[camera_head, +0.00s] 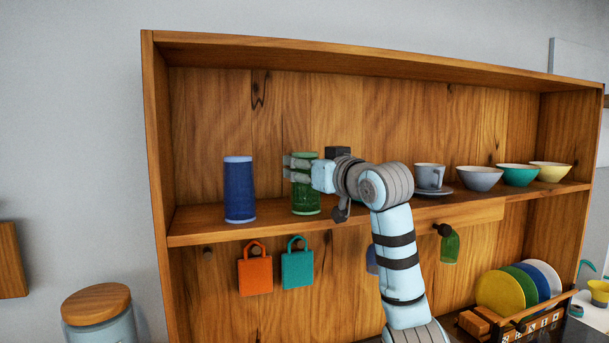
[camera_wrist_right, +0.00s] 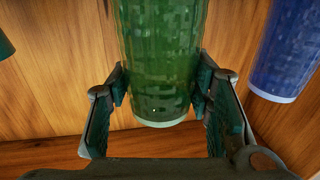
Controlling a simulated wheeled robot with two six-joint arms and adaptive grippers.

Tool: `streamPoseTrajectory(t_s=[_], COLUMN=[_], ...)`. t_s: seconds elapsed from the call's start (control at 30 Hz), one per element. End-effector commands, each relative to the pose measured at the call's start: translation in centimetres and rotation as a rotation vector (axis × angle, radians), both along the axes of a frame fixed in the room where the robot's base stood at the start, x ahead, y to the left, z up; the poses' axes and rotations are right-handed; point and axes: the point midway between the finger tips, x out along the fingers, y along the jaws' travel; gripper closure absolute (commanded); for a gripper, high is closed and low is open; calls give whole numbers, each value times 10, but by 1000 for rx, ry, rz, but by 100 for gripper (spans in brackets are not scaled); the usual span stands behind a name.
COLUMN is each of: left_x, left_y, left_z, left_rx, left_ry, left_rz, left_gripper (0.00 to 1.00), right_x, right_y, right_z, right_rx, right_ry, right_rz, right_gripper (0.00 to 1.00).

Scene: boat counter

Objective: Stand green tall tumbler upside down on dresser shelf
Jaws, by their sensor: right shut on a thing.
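The green tall tumbler (camera_head: 306,201) stands vertical at the dresser shelf (camera_head: 275,213), right of a blue tall tumbler (camera_head: 239,190). Its lower end is at the level of the shelf board; I cannot tell if it touches. My right gripper (camera_head: 300,167) is shut on its upper part from the right. In the right wrist view the green tumbler (camera_wrist_right: 160,45) is between the two fingers of the right gripper (camera_wrist_right: 162,82). Which end of it is the mouth is not clear. My left gripper is out of view.
On the shelf to the right stand a cup (camera_head: 429,176) on a saucer and grey (camera_head: 480,179), teal (camera_head: 518,175) and yellow bowls (camera_head: 551,171). Orange (camera_head: 255,275) and teal bags (camera_head: 297,268) and a green glass (camera_head: 450,248) hang below. Shelf space left of the blue tumbler is free.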

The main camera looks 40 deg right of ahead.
Motion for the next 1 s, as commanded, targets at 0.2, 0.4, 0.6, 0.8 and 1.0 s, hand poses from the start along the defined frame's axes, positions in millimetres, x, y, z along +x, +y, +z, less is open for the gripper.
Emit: streamPoseTrajectory(t_s=[0.2, 0.4, 0.6, 0.8, 1.0], left_x=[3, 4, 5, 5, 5], left_y=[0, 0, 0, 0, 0], left_z=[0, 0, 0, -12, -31], left_rx=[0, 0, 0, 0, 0], left_ry=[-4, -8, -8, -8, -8], left_rz=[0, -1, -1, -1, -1], left_gripper=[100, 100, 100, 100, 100], right_x=[1, 2, 1, -24, -80], right_y=[2, 2, 2, 5, 13], right_z=[-3, -2, -2, -4, -5], right_rx=[1, 1, 1, -3, -3], right_ry=[1, 0, -1, -5, -7], right_rz=[4, 4, 4, 2, 2], right_gripper=[52, 33, 33, 33, 33])
